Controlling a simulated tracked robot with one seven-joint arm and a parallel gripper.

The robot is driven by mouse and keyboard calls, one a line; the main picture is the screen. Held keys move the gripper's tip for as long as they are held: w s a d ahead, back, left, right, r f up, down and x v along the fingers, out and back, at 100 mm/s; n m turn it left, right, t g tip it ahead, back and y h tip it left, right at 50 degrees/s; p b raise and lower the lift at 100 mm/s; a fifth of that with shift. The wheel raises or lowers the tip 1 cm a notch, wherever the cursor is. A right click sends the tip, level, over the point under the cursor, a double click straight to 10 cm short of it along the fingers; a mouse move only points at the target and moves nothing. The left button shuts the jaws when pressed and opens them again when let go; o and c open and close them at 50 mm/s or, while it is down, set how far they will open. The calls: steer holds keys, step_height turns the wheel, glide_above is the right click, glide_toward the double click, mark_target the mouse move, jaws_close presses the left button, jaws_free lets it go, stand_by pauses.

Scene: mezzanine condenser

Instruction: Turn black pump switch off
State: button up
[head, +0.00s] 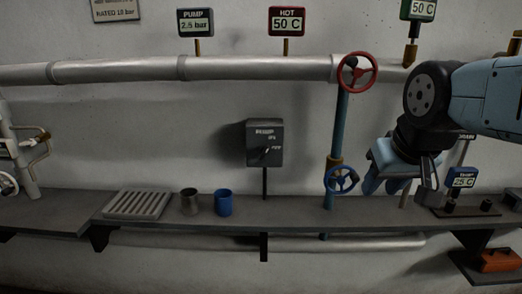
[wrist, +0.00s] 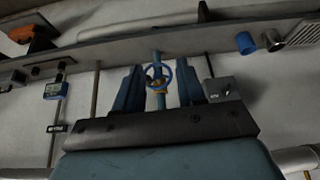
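The pump switch (head: 264,143) is a dark grey box labelled PUMP, on a thin post in the middle of the head view. Its small black knob (head: 265,153) sits low on the front face; its exact setting is too small to read. In the wrist view the box (wrist: 222,88) shows upside down, just right of the fingers. My gripper (head: 380,186) is to the right of the box, apart from it, near the blue valve wheel. In the wrist view my gripper (wrist: 159,88) has its two blue fingers spread, with nothing held between them.
A blue valve wheel (head: 341,179) and a red one (head: 357,72) stand on the vertical pipe between the switch and my gripper. A grey cup (head: 189,201), a blue cup (head: 223,202) and a slatted tray (head: 137,205) are on the shelf. Wall before the switch is clear.

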steer(key=shift+d, duration=0.3)
steer(key=shift+w, duration=0.15)
steer(key=m+y, duration=0.2)
steer(key=y, duration=0.3)
glide_toward(269, 147)
steer(key=shift+g, duration=0.3)
steer(key=x, duration=1.2)
steer(key=shift+w+r, duration=0.1)
steer(key=shift+c, duration=0.3)
jaws_close()
